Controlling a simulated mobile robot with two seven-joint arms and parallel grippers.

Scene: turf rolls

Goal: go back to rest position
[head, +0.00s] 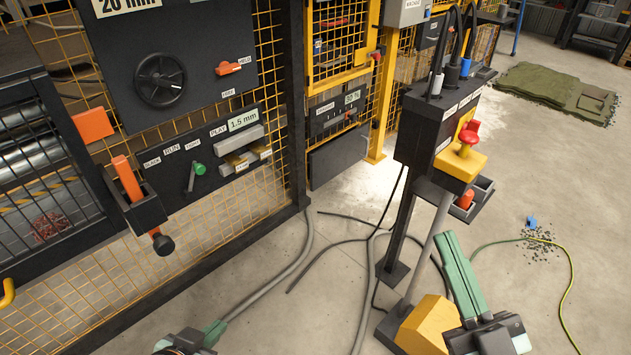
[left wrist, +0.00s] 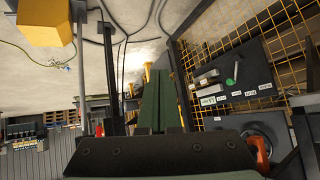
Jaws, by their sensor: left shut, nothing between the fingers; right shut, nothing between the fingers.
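My left gripper (head: 216,327) is at the bottom edge of the head view, only partly in the picture. In the left wrist view its green fingers (left wrist: 161,78) are closed together and hold nothing. My right gripper (head: 447,240) is at the lower right of the head view, with its long green fingers shut and empty. It points up toward the control post (head: 425,130) and appears in front of the floor beside the post's yellow foot (head: 422,325). I cannot tell how far either gripper is from the post.
A yellow mesh fence with a control panel (head: 195,165) and an orange-handled lever (head: 127,180) stands at the left. Cables (head: 305,245) lie on the floor in the middle. Green turf (head: 555,88) lies at the back right. A yellow-green hose (head: 572,275) runs along the right.

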